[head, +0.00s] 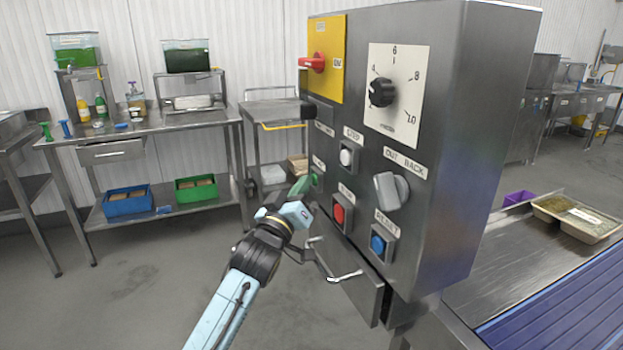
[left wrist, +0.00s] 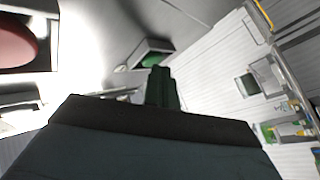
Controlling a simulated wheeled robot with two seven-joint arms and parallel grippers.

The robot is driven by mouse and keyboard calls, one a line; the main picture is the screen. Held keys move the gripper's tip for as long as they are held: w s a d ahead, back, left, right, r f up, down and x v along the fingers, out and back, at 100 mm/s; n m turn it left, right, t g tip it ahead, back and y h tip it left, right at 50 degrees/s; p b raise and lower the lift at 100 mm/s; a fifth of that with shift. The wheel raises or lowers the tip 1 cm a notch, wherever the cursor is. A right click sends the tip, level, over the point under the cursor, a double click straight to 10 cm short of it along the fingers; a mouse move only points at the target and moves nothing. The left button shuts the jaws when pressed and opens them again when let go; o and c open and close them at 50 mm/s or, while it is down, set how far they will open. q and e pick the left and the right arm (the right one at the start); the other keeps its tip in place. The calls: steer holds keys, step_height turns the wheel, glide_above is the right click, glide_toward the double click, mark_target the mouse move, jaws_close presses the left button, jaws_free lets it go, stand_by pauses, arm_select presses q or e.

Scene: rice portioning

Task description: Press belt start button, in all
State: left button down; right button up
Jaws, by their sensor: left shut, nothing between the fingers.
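A steel control box (head: 455,150) stands in the middle of the head view. Its green button (head: 315,180) is at the left edge of the lower front, above and left of the red button (head: 339,213). My left gripper (head: 301,186) is shut and empty, with its tips close beside the green button. In the left wrist view the closed fingers (left wrist: 162,88) point toward the green button (left wrist: 152,60) in its square housing. I cannot tell whether the tips touch it. The red button also shows at the left of the wrist view (left wrist: 14,43). My right gripper is out of view.
A white button (head: 346,156), a blue button (head: 378,245), a grey rotary switch (head: 391,190) and a red switch (head: 313,63) are on the same panel. An open drawer (head: 350,285) with a handle sticks out below. A blue belt (head: 560,305) lies at right.

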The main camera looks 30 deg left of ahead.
arm_select(q)
steer(key=shift+s+d+r, duration=0.1)
steer(key=shift+s+r, duration=0.05)
steer(key=shift+s+a, duration=0.1)
steer(key=shift+a, duration=0.1)
steer(key=s+a+p, duration=0.2)
steer(key=s+a, duration=0.1)
steer(key=s, duration=0.1)
steer(key=shift+a, duration=0.2)
stand_by(0.9)
